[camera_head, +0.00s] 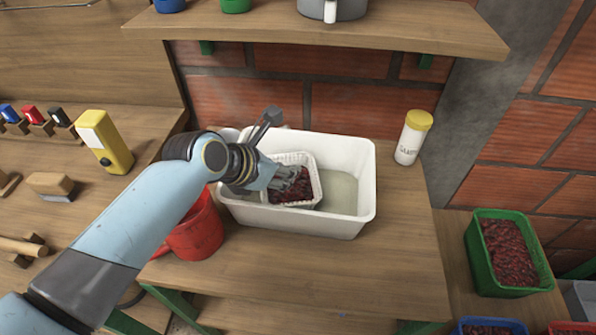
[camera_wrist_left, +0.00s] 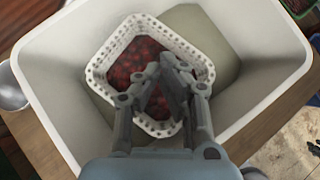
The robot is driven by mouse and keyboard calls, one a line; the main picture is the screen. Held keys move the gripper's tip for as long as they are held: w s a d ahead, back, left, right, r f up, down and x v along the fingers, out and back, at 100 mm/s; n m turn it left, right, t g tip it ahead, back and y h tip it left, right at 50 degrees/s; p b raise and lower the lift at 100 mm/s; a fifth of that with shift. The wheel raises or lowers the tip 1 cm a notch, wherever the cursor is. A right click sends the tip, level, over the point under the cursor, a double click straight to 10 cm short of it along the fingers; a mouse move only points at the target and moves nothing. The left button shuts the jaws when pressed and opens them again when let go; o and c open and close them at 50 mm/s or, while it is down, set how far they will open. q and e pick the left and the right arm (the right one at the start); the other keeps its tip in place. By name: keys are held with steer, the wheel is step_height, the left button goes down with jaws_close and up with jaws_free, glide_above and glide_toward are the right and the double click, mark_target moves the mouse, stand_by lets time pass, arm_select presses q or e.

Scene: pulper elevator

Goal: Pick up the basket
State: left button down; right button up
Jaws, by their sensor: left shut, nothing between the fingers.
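The basket (camera_head: 317,186) is a small white perforated container with dark red contents. It sits inside a larger white tub (camera_head: 345,225), toward the tub's left side in the head view. In the left wrist view the basket (camera_wrist_left: 207,72) shows its near-square rim, partly covered by my fingers. My left gripper (camera_head: 294,176) reaches into the tub over the basket. Its fingers are shut with nothing between them, and the left wrist view shows the fingertips (camera_wrist_left: 167,62) over the red contents. Whether they touch the contents or the rim I cannot tell. My right gripper is not in view.
A red jug (camera_head: 197,232) stands left of the tub, close under my left arm. A white jar with a yellow lid (camera_head: 413,137) stands to the right. A wooden shelf (camera_head: 330,30) overhangs behind. A green crate (camera_head: 500,252) is at lower right. The tabletop front is clear.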

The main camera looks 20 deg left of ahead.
mark_target(310, 176)
arm_select(q)
steer(key=x, duration=0.4)
steer(key=shift+w+d+f+b, duration=0.1)
steer(key=shift+w+f+b, duration=0.15)
steer(key=shift+b, duration=0.05)
steer(key=shift+w, duration=0.1)
steer(key=w, duration=0.1)
steer(key=w+d+p, duration=0.1)
steer(key=w, duration=0.1)
steer(key=w+d, duration=0.1)
steer(key=shift+w, duration=0.15)
steer(key=shift+w+d, duration=0.15)
steer(key=shift+w, duration=0.1)
